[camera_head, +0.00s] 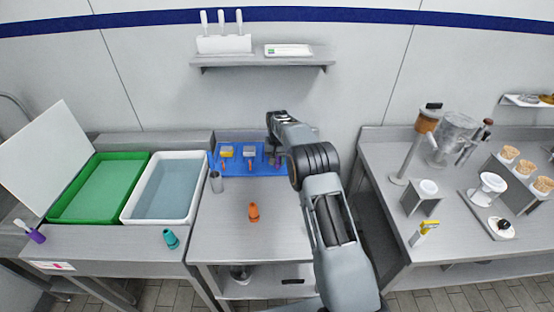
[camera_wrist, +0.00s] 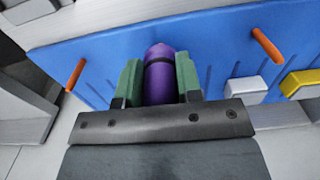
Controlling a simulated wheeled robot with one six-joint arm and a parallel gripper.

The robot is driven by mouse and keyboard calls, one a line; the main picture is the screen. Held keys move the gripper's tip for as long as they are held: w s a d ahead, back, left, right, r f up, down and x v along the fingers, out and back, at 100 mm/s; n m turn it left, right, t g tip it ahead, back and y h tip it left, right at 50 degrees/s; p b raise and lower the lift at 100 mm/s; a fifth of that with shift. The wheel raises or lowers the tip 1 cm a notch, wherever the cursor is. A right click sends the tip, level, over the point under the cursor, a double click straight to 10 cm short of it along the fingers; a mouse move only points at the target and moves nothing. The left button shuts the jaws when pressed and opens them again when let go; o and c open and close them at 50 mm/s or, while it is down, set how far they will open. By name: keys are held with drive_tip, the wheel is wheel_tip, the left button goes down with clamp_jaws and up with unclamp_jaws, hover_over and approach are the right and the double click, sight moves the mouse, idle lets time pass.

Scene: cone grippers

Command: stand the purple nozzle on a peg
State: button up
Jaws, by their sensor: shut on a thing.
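The purple nozzle (camera_wrist: 163,80) is between the green fingers of my gripper (camera_wrist: 160,82) in the wrist view. A dark band runs around it. My gripper is shut on it, over the blue peg board (camera_wrist: 120,48). Orange pegs stand bare on either side: one at the left (camera_wrist: 76,74), one at the right (camera_wrist: 266,45). Whether a peg is inside the nozzle is hidden. In the head view, my gripper (camera_head: 276,158) is at the right end of the board (camera_head: 236,172), partly hidden by my arm.
An orange nozzle (camera_head: 253,212) and a teal nozzle (camera_head: 170,239) stand on the counters. A metal cup (camera_head: 216,182) is by the board's left end. A green tray (camera_head: 58,208) and a water basin (camera_head: 130,213) are left. The counter around the orange nozzle is clear.

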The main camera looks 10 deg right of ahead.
drive_tip(key=shift+f+b, duration=0.35)
drive_tip(key=shift+f, duration=0.35)
drive_tip(key=shift+f, duration=0.3)
drive_tip(key=o, duration=1)
wheel_tip(320, 180, up, 14)
drive_tip(key=shift+f+b, duration=0.1)
drive_tip(key=shift+b, duration=0.5)
